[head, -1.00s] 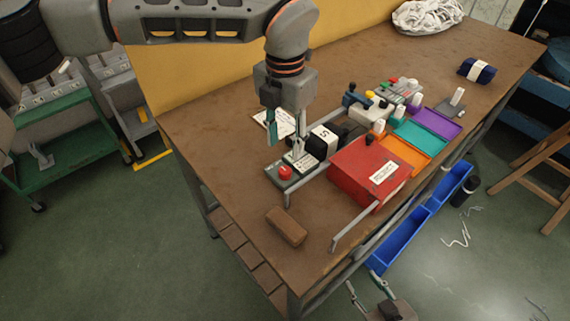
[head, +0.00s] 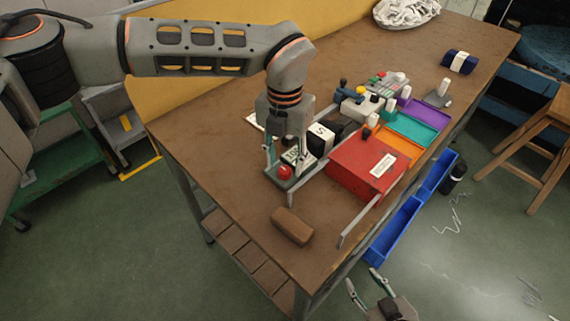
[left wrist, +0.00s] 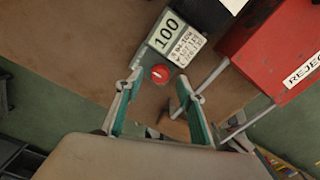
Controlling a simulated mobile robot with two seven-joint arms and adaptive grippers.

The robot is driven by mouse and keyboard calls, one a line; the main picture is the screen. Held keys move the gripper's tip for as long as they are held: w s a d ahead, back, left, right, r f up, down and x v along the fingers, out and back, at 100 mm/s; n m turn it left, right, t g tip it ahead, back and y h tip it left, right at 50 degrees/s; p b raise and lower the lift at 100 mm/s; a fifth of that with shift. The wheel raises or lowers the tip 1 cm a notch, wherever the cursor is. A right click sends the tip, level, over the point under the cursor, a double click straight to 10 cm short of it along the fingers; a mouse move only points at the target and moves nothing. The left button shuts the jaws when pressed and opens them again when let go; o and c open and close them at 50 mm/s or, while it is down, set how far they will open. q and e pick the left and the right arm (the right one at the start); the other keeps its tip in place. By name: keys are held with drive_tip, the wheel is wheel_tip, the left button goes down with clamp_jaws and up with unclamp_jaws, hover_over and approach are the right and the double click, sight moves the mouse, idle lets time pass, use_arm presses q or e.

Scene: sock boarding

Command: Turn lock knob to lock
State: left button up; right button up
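A small red round knob (head: 284,171) sits on the near end of a grey-green plate (head: 289,183) on the bench. It also shows in the left wrist view (left wrist: 159,73), below a "100" display (left wrist: 165,33) and a printed label. I cannot read a lock mark on the knob. My left gripper (head: 286,160) points down above the plate. Its green-padded fingers are open, one on each side of the knob in the left wrist view (left wrist: 159,90). Whether they are level with it is unclear. My right gripper (head: 365,284) is open and empty, low in front of the bench.
A red reject box (head: 361,166) stands right of the plate, with metal rails beside it. A black block with a white label (head: 320,138) is behind the knob. A brown block (head: 292,226) lies nearer the front. Orange, teal and purple trays line the right edge.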

use_arm(q)
drive_tip(key=shift+f, duration=1)
use_arm(e)
drive_tip(key=shift+s+f, duration=0.1)
drive_tip(key=shift+s, duration=0.05)
drive_tip(key=shift+s, duration=0.1)
use_arm(q)
clamp_jaws()
use_arm(e)
drive_tip(key=shift+s, duration=0.1)
